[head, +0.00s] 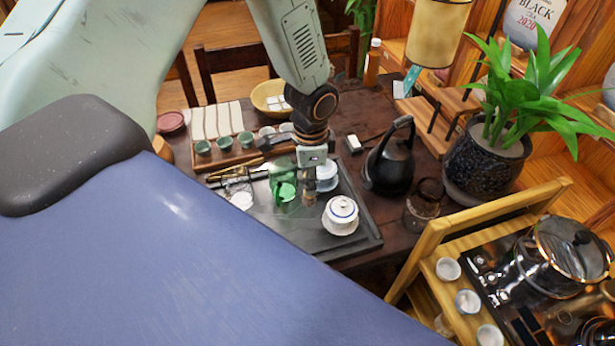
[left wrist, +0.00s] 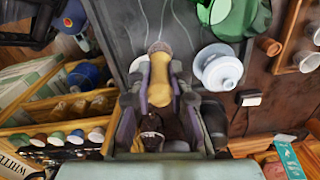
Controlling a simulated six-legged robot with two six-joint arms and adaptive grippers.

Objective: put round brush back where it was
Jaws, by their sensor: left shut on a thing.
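The round brush (left wrist: 161,86), with a pale tan body, a brownish upper end and a dark lower end, is between the fingers of my left gripper (left wrist: 160,95) in the left wrist view. The fingers are shut on it. In the head view my left gripper (head: 312,160) points down over the far part of the dark tea tray (head: 352,240). The tray also shows in the left wrist view (left wrist: 125,25). My right gripper is not in view.
A green glass vessel (head: 283,186) and a white lidded bowl (head: 341,212) stand on the tray. A black kettle (head: 391,160) stands to its right. Small green cups (head: 224,144) are behind on the left. A wooden stand (head: 440,225) is at the front right.

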